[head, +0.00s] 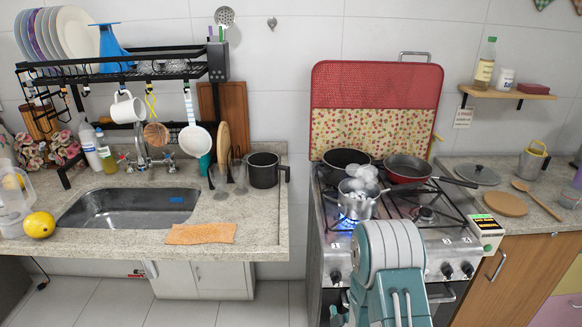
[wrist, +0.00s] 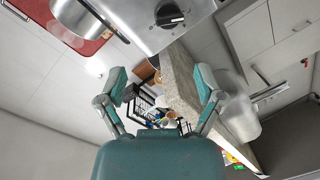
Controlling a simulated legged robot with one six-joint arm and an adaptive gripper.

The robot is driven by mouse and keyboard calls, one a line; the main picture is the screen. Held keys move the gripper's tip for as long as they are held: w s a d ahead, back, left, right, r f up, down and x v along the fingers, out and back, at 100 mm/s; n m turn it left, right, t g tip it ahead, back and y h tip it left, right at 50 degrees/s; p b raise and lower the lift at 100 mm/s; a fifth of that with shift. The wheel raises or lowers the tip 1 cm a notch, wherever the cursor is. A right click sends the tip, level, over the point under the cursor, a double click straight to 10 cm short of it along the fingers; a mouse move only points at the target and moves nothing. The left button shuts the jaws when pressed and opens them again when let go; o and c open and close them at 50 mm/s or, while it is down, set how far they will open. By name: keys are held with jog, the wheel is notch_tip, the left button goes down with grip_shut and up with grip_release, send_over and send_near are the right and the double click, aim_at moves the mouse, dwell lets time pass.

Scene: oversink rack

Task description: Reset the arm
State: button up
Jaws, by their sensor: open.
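My gripper (wrist: 161,84) is open in the wrist view, with its two teal and grey fingers spread apart and nothing between them. In the head view, my arm (head: 388,270) stands folded in front of the stove (head: 455,225), at the bottom right of centre. I cannot make out the fingertips in the head view. Past the fingers, the wrist view shows the counter edge (wrist: 185,85), a stove knob (wrist: 170,16) and the small, distant dish rack (wrist: 146,103), all tilted.
A steaming pot (head: 357,198) sits on a lit burner, beside a red pan (head: 408,168). The sink (head: 130,207) lies under the black rack (head: 120,72) at left. An orange cloth (head: 200,233) and a yellow fruit (head: 39,225) lie on the counter. Open floor (head: 270,290) lies left of the stove.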

jog(key=s+r+m+g, duration=0.3)
jog(key=r+m+g, duration=0.3)
jog(key=r, duration=1.4)
jog(key=s+r+m+g, duration=0.2)
jog(key=s+r, duration=0.2)
jog(key=s, duration=0.8)
jog(key=s+r+m+g, duration=0.3)
jog(key=s+r, duration=0.2)
jog(key=s, duration=0.6)
jog(key=shift+s+r, duration=0.15)
jog(key=shift+s, duration=0.25)
jog(key=shift+d, duration=0.1)
dwell(3.2)
